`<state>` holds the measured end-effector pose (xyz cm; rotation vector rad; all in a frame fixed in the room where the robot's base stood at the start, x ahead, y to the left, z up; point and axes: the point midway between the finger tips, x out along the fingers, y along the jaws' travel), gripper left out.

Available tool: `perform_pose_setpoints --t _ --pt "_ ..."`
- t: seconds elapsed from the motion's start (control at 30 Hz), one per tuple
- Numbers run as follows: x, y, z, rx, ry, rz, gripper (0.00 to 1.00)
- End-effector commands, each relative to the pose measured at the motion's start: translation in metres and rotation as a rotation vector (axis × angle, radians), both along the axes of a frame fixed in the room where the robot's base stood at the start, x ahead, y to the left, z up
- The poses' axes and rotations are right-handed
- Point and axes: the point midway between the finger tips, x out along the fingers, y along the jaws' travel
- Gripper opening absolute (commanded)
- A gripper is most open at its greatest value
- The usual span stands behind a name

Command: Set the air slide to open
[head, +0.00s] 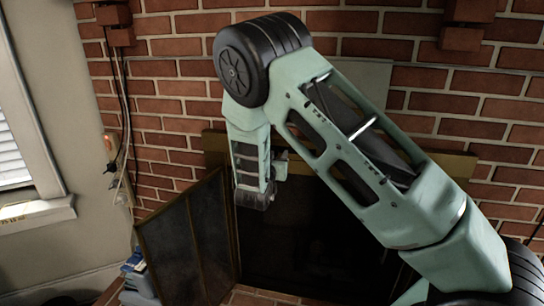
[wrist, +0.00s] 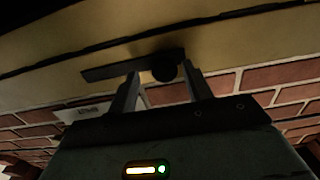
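In the wrist view, a dark round knob (wrist: 164,69) sits on a dark flat slide bar (wrist: 115,70) set on a pale brass-coloured strip (wrist: 45,92). My gripper (wrist: 161,78) is open. One finger is on each side of the knob in the picture, with a gap visible on both sides. I cannot tell how deep the knob lies between the fingers.
The brass strip (head: 452,163) runs across the brick wall above the dark fireplace opening (head: 300,240). A mesh screen door (head: 180,255) stands swung out at the left. Cables (head: 122,100) hang on the wall, and a window (head: 15,165) is at far left.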

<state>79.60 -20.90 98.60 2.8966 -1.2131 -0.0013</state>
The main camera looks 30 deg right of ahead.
Motion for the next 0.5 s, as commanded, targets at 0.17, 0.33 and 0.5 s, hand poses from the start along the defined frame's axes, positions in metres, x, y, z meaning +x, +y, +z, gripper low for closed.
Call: perform_pose_setpoints --t 0.17,0.33,0.5 --pt "0.000 0.002 0.000 0.001 -0.001 0.003 0.50" --pt "-0.010 0.013 -0.001 0.001 0.000 0.005 0.50" --pt "-0.034 0.039 -0.002 0.002 0.001 0.007 0.50"
